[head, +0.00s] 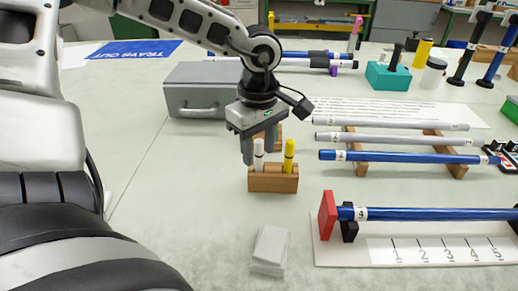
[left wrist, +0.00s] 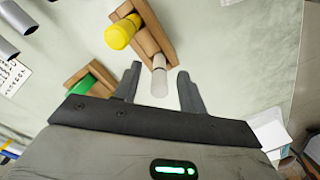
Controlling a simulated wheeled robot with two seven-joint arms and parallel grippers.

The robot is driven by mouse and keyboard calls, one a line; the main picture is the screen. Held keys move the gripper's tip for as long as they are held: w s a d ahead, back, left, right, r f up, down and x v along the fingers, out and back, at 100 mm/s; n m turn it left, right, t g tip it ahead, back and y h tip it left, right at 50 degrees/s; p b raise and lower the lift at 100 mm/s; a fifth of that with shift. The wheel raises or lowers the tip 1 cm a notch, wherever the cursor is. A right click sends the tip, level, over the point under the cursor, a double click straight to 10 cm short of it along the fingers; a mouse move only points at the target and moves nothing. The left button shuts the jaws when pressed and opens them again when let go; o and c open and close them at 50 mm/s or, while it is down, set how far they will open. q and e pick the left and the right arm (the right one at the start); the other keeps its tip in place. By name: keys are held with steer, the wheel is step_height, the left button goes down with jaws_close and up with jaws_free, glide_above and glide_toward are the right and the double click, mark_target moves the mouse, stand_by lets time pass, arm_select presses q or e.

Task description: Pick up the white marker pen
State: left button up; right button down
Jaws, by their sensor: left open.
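The white marker pen (head: 259,153) stands upright in a small wooden holder (head: 272,183), beside a yellow marker (head: 289,155). In the left wrist view the white pen (left wrist: 159,78) lies between the fingertips, seen from its end, with the yellow marker (left wrist: 120,33) to its upper left. My left gripper (head: 258,146) is open above the holder, its fingers pointing down on either side of the pen's top. I cannot tell whether a finger touches it. My right gripper is not in view.
Behind is a second wooden holder with a green item (left wrist: 88,82). A grey metal box (head: 197,92) stands at the back left. A white ribbed block (head: 270,248) lies in front. Rods on wooden racks (head: 400,157) and a measuring board (head: 440,250) fill the right. The left table area is clear.

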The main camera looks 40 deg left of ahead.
arm_select(q)
steer(key=shift+f, duration=0.9)
jaws_close()
